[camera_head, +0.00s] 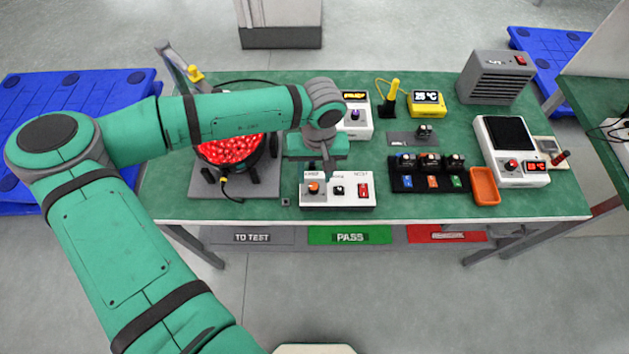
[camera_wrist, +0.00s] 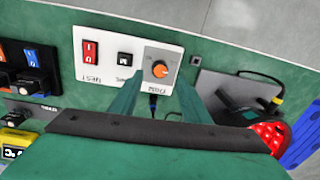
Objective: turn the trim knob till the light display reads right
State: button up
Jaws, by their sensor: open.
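An orange knob (camera_head: 313,187) with a pale pointer mark sits at the left end of a white panel box (camera_head: 340,202) near the table's front edge. My gripper (camera_head: 327,173) points down over this box. In the wrist view its open fingers (camera_wrist: 158,88) flank the area just short of the knob, holding nothing. A small yellow-lettered display (camera_head: 355,96) is on a white box behind, partly hidden by my arm; its reading is not legible.
The panel box also bears a small black switch (camera_head: 339,190) and a red switch (camera_head: 364,190). A dark tray with several modules (camera_head: 430,182), an orange bin (camera_head: 485,186) and a yellow temperature display (camera_head: 427,101) are right.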

aim_at(314, 185)
jog(key=shift+a+f, duration=0.1)
jog(key=shift+f, duration=2.25)
jog(key=c, duration=1)
